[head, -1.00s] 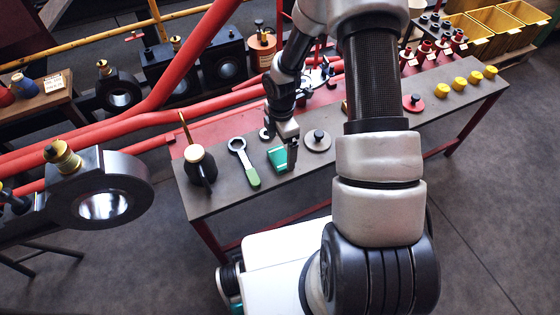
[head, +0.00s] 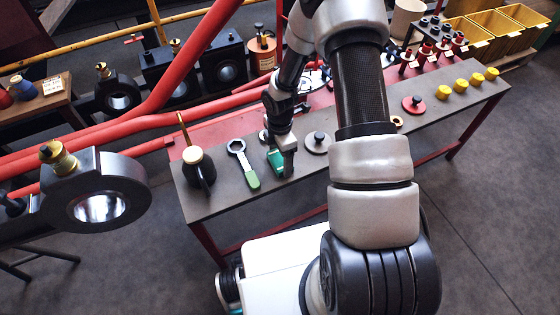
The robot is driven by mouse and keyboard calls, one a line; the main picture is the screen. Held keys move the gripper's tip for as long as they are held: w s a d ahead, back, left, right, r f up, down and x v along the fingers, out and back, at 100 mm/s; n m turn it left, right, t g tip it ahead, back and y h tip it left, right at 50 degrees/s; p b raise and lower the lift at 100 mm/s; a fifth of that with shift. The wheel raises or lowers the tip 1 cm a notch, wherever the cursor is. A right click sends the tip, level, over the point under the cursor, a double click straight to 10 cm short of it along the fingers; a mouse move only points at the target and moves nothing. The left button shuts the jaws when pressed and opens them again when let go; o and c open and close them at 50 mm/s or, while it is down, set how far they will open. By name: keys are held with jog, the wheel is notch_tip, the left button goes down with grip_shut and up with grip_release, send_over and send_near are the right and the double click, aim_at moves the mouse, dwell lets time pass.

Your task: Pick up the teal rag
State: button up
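The teal rag (head: 275,160) lies on the grey top of the long bench, between the green-handled ring spanner and a round grey disc with a dark knob. My gripper (head: 285,171) points down at the rag's right side and hides part of it. The fingers appear at or very close to the rag and the bench top. The view is too small to tell whether they are open or shut on the cloth.
The knobbed disc (head: 317,142) is close on the right. Red rods (head: 130,128) cross behind. The bench's front strip (head: 330,172) is clear.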

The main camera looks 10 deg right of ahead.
aim_at(280, 159)
jog(key=shift+c, duration=0.4)
notch_tip(280, 159, up, 10)
jog(key=p, duration=0.3)
